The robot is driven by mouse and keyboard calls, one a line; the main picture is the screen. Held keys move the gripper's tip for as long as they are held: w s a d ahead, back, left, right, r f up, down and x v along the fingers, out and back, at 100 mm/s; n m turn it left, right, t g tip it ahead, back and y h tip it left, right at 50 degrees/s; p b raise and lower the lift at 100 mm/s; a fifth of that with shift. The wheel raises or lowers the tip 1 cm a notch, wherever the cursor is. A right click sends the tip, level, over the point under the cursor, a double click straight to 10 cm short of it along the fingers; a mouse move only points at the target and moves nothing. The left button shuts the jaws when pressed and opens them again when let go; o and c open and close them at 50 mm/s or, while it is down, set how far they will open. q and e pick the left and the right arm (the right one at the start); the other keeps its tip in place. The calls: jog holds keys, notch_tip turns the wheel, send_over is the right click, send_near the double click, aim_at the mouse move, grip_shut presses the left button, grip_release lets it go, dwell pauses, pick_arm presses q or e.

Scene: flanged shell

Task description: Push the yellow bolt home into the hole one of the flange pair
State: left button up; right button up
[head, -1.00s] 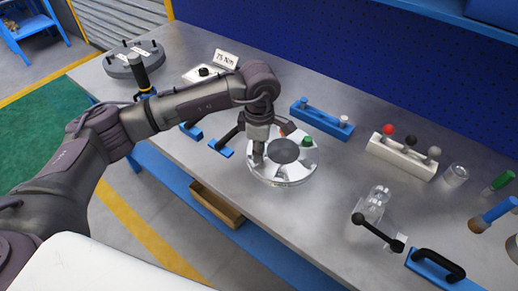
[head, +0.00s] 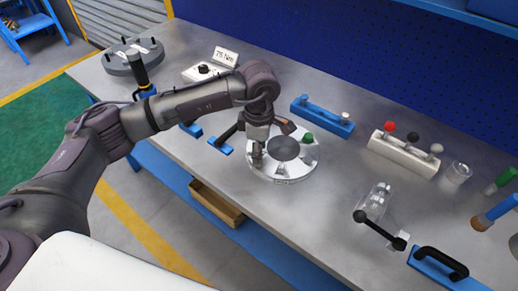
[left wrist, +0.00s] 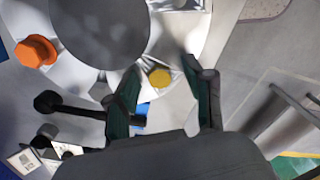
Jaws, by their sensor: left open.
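The flange pair (head: 310,158) is a round silver disc with a dark round centre, flat on the bench. My left gripper (head: 257,155) points down over its left side in the head view. In the left wrist view my left gripper (left wrist: 162,66) is open, with one finger on each side of the yellow bolt (left wrist: 160,77). Only the bolt's round head shows, at the flange rim; how deep it sits cannot be told. The arm hides it in the head view. An orange bolt (left wrist: 36,50) and a green bolt (head: 308,138) also stand on the flange. My right gripper is not in view.
Behind the flange is a blue block with pegs (head: 322,116). To the right are a white holder with coloured knobs (head: 405,153), a clear part with a black bar (head: 378,208) and a black-handled blue block (head: 438,264). A grey flanged disc (head: 125,60) stands far left.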

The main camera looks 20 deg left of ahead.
pick_arm(q)
notch_tip(320, 180, up, 12)
dwell(0.5)
jog(key=shift+d, duration=0.1)
